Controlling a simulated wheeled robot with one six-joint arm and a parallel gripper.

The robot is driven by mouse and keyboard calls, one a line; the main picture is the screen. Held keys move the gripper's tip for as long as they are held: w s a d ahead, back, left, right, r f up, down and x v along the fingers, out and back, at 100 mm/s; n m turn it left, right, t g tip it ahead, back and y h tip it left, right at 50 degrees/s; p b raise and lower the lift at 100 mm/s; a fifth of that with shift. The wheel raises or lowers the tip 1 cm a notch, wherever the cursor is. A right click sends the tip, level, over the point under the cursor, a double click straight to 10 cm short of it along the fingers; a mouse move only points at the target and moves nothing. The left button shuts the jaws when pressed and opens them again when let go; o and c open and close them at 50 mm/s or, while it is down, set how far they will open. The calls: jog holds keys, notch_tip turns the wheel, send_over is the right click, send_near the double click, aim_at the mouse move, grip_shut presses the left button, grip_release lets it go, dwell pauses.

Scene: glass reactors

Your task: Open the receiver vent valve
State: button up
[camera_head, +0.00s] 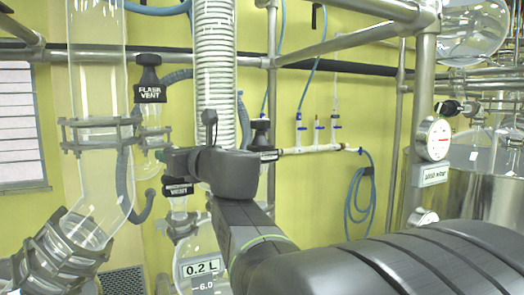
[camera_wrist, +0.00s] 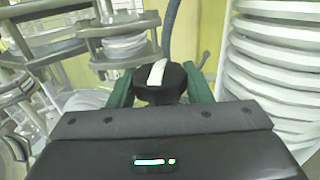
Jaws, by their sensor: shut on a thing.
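A black valve knob (camera_wrist: 160,88) with a white pointer mark sits between the green fingers of my gripper (camera_wrist: 160,92) in the wrist view. The fingers are shut on its sides. The white mark runs roughly up and down the picture, leaning slightly right at the top. In the head view my gripper (camera_head: 163,156) reaches left to the glass column, just above a black label (camera_head: 178,188) whose small text I cannot read for certain. The knob is mostly hidden there by my gripper.
Another black knob (camera_head: 149,72) with a "FLASK VENT" sign (camera_head: 150,93) is above left. A ribbed white coil column (camera_head: 214,65) stands close behind my gripper, and a wide glass tube (camera_head: 97,110) with metal clamps stands left. A "0.2 L" sign (camera_head: 200,267) is below.

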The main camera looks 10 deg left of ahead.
dwell(0.4)
jog(key=o, duration=0.7)
